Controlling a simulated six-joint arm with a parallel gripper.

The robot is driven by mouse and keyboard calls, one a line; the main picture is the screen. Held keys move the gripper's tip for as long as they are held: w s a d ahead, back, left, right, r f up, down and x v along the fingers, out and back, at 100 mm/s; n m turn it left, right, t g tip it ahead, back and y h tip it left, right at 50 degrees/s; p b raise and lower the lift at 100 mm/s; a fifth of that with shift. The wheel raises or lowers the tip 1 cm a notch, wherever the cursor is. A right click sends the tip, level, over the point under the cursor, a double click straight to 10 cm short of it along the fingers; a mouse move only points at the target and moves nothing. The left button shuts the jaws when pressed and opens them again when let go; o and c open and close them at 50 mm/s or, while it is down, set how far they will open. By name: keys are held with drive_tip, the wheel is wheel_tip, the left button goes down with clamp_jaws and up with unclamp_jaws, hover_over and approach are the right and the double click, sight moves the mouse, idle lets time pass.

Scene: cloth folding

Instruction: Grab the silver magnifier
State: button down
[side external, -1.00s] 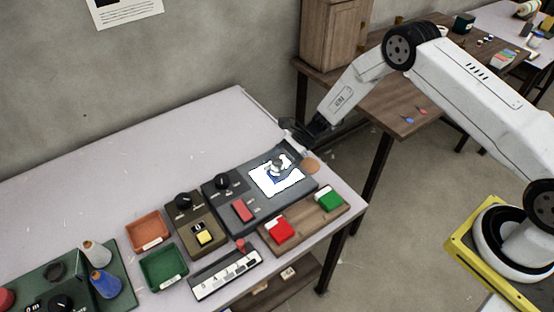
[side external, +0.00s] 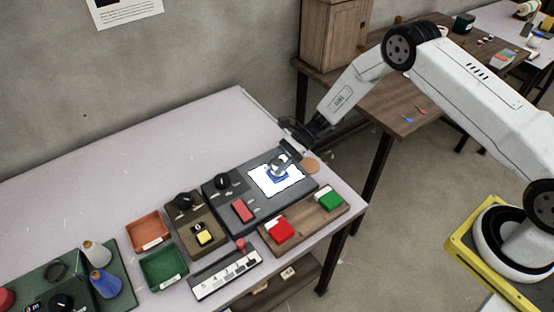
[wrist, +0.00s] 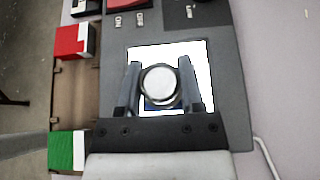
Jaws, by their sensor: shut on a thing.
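The silver magnifier (wrist: 159,84) is a short round piece with a pale top and a metallic rim. It stands over the bright white lit panel of the dark grey box, with a blue patch partly visible beneath it. My gripper (wrist: 160,88) has a finger on each side of the magnifier and is shut on it. In the side view my gripper (side external: 283,164) reaches down over the white panel (side external: 264,184) and hides most of the magnifier. I cannot tell whether the magnifier still touches the panel.
A wooden tray with a red block (side external: 279,230) and a green block (side external: 329,200) lies in front of the panel. A black knob (side external: 222,181) and a red switch (side external: 243,210) sit left of it. The table behind is clear.

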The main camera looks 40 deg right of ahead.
drive_tip(key=shift+s+d+f, duration=0.1)
drive_tip(key=shift+s+f, duration=0.05)
drive_tip(key=shift+r, duration=0.8)
drive_tip(key=s+d+r, duration=0.2)
drive_tip(key=s+r, duration=0.9)
drive_tip(key=s, duration=0.2)
drive_tip(key=shift+s+d+r, duration=0.25)
drive_tip(key=shift+d, duration=0.15)
